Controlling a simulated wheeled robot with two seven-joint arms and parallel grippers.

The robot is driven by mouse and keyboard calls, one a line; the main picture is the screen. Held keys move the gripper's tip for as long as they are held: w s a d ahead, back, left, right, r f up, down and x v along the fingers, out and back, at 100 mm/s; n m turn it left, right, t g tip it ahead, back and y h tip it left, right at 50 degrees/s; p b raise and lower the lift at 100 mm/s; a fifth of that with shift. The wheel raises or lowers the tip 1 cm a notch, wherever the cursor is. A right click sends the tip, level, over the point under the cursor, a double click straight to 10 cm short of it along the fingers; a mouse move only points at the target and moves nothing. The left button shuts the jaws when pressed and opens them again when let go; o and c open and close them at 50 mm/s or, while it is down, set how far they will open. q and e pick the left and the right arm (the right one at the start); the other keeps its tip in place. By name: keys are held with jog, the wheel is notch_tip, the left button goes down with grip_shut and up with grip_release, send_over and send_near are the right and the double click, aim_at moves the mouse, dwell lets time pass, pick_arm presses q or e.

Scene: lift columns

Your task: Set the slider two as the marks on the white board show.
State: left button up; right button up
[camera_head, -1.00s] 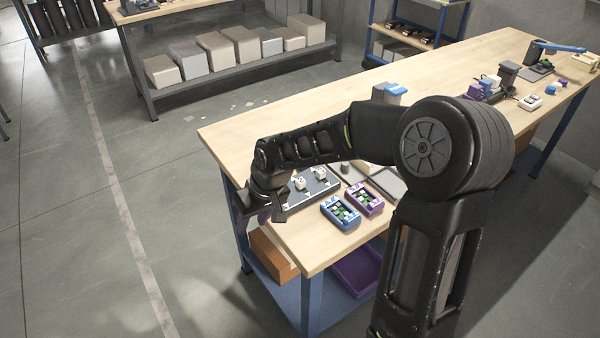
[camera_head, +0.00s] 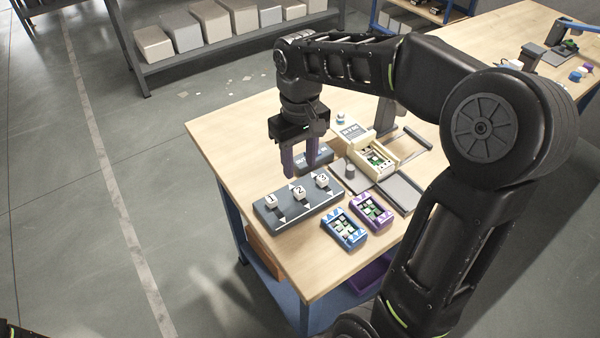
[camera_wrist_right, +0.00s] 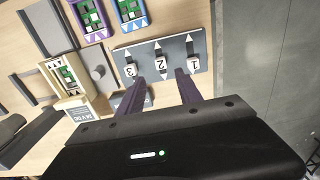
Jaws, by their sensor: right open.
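A dark grey slider panel (camera_head: 290,212) lies on the table's near left part. It bears pale knobs with numbers: slider one (camera_head: 271,201), slider two (camera_head: 299,191) and slider three (camera_head: 322,180), with white triangle marks by the tracks. In the right wrist view, slider two (camera_wrist_right: 161,66) stands between one (camera_wrist_right: 194,64) and three (camera_wrist_right: 130,71). My right gripper (camera_head: 301,160) points down over the panel's far side, open and empty. In the wrist view its purple fingertips (camera_wrist_right: 160,80) lie either side of slider two's line, apart from the knob. I cannot make out a white board. My left gripper is not seen.
A blue tray (camera_head: 344,229) and a purple tray (camera_head: 372,211) with green parts lie right of the panel. A dark lettered block (camera_head: 316,157) stands behind it. A cream box (camera_head: 374,159) and grey plates (camera_head: 401,190) lie further right. The table's left corner is clear.

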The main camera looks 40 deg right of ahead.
aim_at(299, 189)
jog(key=shift+s+a+r, duration=0.1)
jog(key=shift+s+a, duration=0.05)
jog(key=shift+s, duration=0.05)
jog(key=shift+w+f, duration=0.1)
jog(key=shift+f, duration=0.25)
notch_tip(299, 189, down, 7)
jog(key=shift+f+p, duration=0.15)
jog(key=shift+p, duration=0.15)
jog(key=shift+c, duration=0.5)
grip_shut()
dwell(0.8)
